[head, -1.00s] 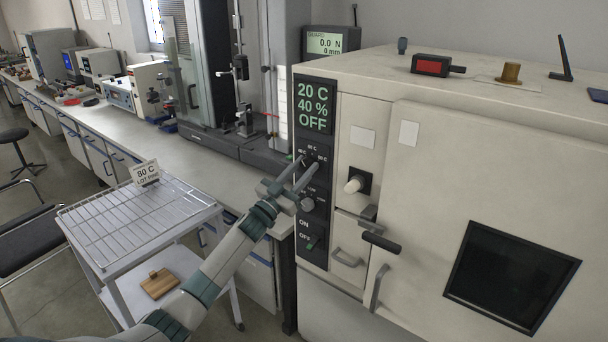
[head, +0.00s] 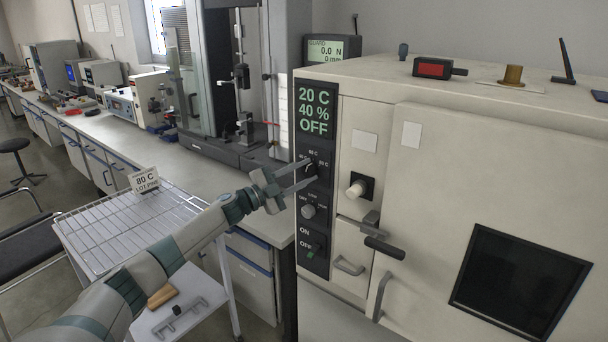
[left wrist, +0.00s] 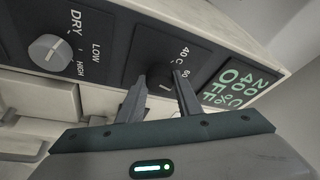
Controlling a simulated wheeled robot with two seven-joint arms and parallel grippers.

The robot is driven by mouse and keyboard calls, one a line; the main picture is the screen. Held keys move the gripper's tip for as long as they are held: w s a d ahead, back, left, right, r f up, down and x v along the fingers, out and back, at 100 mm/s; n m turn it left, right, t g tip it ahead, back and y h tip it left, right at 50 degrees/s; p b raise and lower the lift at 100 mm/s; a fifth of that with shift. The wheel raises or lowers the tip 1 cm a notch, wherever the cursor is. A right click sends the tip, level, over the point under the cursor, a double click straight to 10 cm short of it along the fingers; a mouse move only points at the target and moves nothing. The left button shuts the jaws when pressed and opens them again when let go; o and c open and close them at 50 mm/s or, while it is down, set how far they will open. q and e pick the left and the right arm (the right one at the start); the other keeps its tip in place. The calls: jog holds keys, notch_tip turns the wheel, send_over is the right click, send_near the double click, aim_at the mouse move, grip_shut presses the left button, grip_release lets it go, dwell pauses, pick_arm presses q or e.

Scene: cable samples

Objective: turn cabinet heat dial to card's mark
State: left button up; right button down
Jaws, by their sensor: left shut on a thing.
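The heat dial (left wrist: 158,78) is a dark knob on the cabinet's black control panel (head: 318,128), with temperature marks around it. My left gripper (head: 311,172) is shut on this dial, one finger on each side; its fingers also show in the left wrist view (left wrist: 160,90). The fingers hide much of the dial, and I cannot read its setting for sure. The card (head: 145,179) reads "80 C LOT PINE" and stands on the wire rack of the trolley. The panel's display (head: 314,110) reads 20 C, 40 %, OFF. My right gripper is not in view.
A grey humidity dial (head: 308,211) and an ON/OFF switch (head: 311,254) sit below on the panel. A white knob (head: 356,189) and door handles (head: 384,247) stick out to the right. The wire-rack trolley (head: 100,240) stands left, with a wood block (head: 162,296) on its lower shelf.

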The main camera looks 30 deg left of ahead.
pick_arm(q)
jog(key=shift+r+m, duration=0.1)
jog(key=shift+m, duration=0.5)
jog(key=m+g+p, duration=0.1)
jog(key=m, duration=0.1)
jog(key=shift+r+m+g, duration=0.1)
jog(key=shift+m+g, duration=0.2)
jog(key=shift+m, duration=0.1)
jog(key=shift+m+p, duration=0.4)
jog(key=shift+p, duration=0.05)
jog(key=shift+m+g+p, duration=0.5)
jog(key=shift+m+p, duration=0.1)
jog(key=shift+m, duration=0.2)
jog(key=shift+m+g+p, duration=0.3)
jog(key=shift+m+p, duration=0.35)
jog(key=shift+m, duration=0.15)
jog(key=shift+m+y, duration=0.4)
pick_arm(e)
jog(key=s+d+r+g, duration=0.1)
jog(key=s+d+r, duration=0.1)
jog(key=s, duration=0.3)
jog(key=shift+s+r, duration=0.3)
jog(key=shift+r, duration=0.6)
pick_arm(q)
jog(key=shift+f, duration=0.2)
